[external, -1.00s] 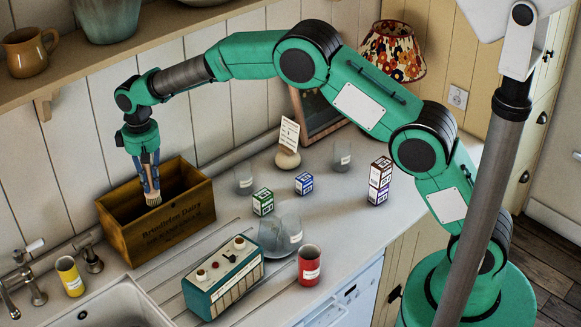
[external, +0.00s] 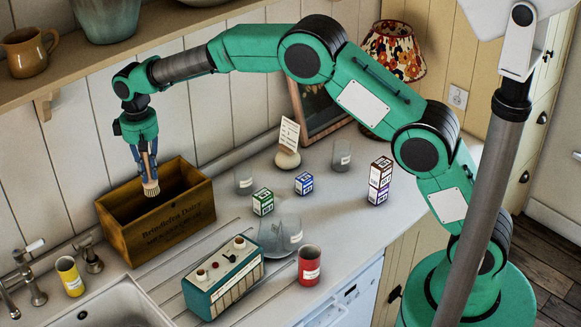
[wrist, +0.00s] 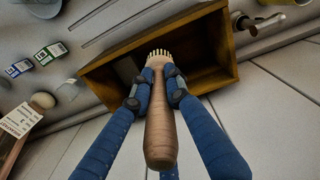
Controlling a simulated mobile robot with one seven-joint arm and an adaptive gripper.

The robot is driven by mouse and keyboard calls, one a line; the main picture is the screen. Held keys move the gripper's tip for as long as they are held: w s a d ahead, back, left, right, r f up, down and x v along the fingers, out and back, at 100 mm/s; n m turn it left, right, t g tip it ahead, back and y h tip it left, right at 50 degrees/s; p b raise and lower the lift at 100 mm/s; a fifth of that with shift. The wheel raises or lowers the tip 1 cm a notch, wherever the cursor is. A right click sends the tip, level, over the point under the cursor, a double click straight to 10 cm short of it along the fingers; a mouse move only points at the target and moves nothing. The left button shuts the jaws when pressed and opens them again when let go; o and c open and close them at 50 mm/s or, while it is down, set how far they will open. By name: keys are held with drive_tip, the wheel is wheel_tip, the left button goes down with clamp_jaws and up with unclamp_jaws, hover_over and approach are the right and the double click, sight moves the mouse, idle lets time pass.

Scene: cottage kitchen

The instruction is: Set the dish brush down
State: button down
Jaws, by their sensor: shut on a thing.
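The dish brush has a wooden handle and pale bristles. In the external view the brush (external: 151,188) hangs bristles down over the wooden crate (external: 160,243) at the back left of the counter. My gripper (external: 148,172) is shut on the brush and points down above the crate's opening. In the wrist view the brush handle (wrist: 160,130) runs between the blue fingers of my gripper (wrist: 158,88). Its bristles show beyond the fingertips, against the crate's dark inside. The crate (wrist: 240,30) looks empty where I can see in; part of its floor is hidden.
A yellow cup (external: 70,276) and taps (external: 28,275) stand left of the crate by the sink (external: 110,305). A green radio (external: 223,277), a red cup (external: 309,265), clear glasses (external: 280,236) and small boxes (external: 263,202) stand to the right. A shelf (external: 120,50) runs above.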

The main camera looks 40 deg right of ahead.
drive_tip(key=shift+d, duration=0.1)
drive_tip(key=s+d+f+m+b, duration=0.2)
drive_tip(key=d+b, duration=0.2)
drive_tip(key=d, duration=0.7)
drive_tip(key=s+d+f+m+b, duration=0.2)
drive_tip(key=d+b, duration=0.1)
drive_tip(key=d, duration=0.8)
drive_tip(key=s+a+f+n+p, duration=0.1)
drive_tip(key=s+a+f+p, duration=0.1)
drive_tip(key=a, duration=0.8)
drive_tip(key=s+a+f+n+p, duration=0.2)
drive_tip(key=s+a+f+p, duration=0.1)
drive_tip(key=s+a, duration=0.4)
drive_tip(key=a+p, duration=0.1)
drive_tip(key=a, duration=0.2)
drive_tip(key=shift+s+a+n, duration=0.25)
drive_tip(key=shift+a+n, duration=0.05)
wheel_tip(320, 180, down, 6)
drive_tip(key=shift+f, duration=0.15)
